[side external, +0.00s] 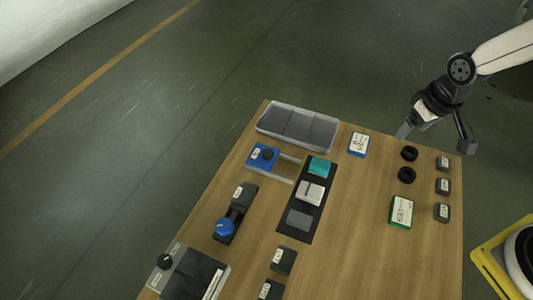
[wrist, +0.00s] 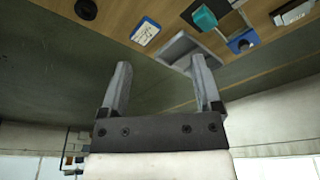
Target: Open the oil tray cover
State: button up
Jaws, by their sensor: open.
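No cover's label is readable, so I cannot tell for sure which piece is the oil tray cover. A box with a dark top, a black knob and a pale strip (side external: 192,275) sits at the table's near left corner in the side view. A grey divided tray (side external: 298,127) lies at the far left edge; it also shows in the wrist view (wrist: 188,47), partly behind a finger. My gripper (side external: 435,140) is open and empty, its fingers spread above the table's far right corner, apart from everything. Both fingers show in the wrist view (wrist: 162,66).
A blue block on rails (side external: 262,157), a blue-knobbed slider (side external: 225,226) and a black mat with blocks (side external: 300,237) fill the left half. Black rings (side external: 408,175), a green-edged box (side external: 401,212) and small dark blocks (side external: 443,186) stand right. Bare wood lies front right.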

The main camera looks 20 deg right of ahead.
jog(key=w+a+f, duration=0.1)
jog(key=w+a, duration=0.3)
jog(key=w, duration=0.4)
jog(key=n+g, duration=0.2)
jog(key=n, duration=0.1)
send_over(268, 152)
jog(key=f, duration=1.1)
jog(key=shift+s+d+f, duration=0.1)
jog(key=shift+d+f, duration=0.15)
jog(key=shift+f, duration=0.15)
jog(key=shift+a+f, duration=0.15)
jog(key=shift+a, duration=0.1)
jog(key=shift+f, duration=0.15)
jog(key=shift+f, duration=3.75)
grip_shut()
